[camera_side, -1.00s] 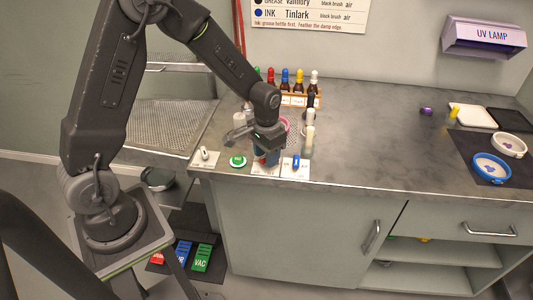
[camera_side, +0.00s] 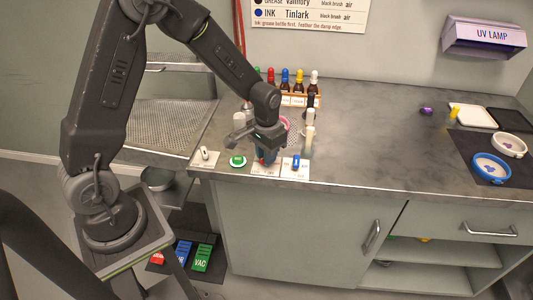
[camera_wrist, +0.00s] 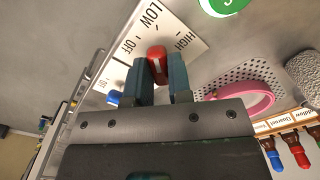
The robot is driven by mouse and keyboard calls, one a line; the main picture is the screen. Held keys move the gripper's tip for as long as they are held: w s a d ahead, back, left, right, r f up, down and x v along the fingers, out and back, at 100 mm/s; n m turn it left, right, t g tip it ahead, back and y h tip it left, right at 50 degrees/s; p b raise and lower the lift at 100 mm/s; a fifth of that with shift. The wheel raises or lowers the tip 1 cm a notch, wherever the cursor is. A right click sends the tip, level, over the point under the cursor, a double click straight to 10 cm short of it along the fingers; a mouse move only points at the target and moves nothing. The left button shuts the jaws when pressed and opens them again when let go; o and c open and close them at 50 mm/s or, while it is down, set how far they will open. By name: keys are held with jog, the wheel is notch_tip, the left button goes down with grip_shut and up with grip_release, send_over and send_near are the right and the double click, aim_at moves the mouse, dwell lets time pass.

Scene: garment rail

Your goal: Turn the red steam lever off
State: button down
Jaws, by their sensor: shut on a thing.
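The red steam lever (camera_wrist: 156,58) stands on a white plate (camera_wrist: 185,32) marked OFF, LOW and HIGH. In the wrist view my gripper (camera_wrist: 162,72) has one finger on each side of the red lever and is shut on it. The finger bodies hide the lever's lower part, and I cannot tell exactly which mark it points to. In the side view my gripper (camera_side: 266,156) reaches down over the plate at the counter's front edge, and only a little red of the lever (camera_side: 263,162) shows.
A blue lever (camera_side: 296,162) stands close right of my gripper. A green button (camera_side: 238,161) and a white lever (camera_side: 204,153) are to the left. Behind are a pink ring (camera_wrist: 244,98) and a rack of dropper bottles (camera_side: 298,99). The counter's middle right is clear.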

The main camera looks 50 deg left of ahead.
jog(key=n, duration=0.3)
jog(key=shift+n, duration=2.4)
jog(key=c, duration=1)
grip_release()
jog(key=shift+c, duration=0.2)
notch_tip(320, 180, up, 14)
jog(key=s+d+r+m+t, duration=0.2)
jog(key=s+r+m, duration=0.2)
jog(key=s, duration=0.5)
jog(key=s+d+r+m+t, duration=0.2)
jog(key=s+r+m+t, duration=0.1)
jog(key=s, duration=0.6)
jog(key=shift+s+d+r+m+t, duration=0.3)
jog(key=shift+s+r+m, duration=0.1)
jog(key=shift+m, duration=0.5)
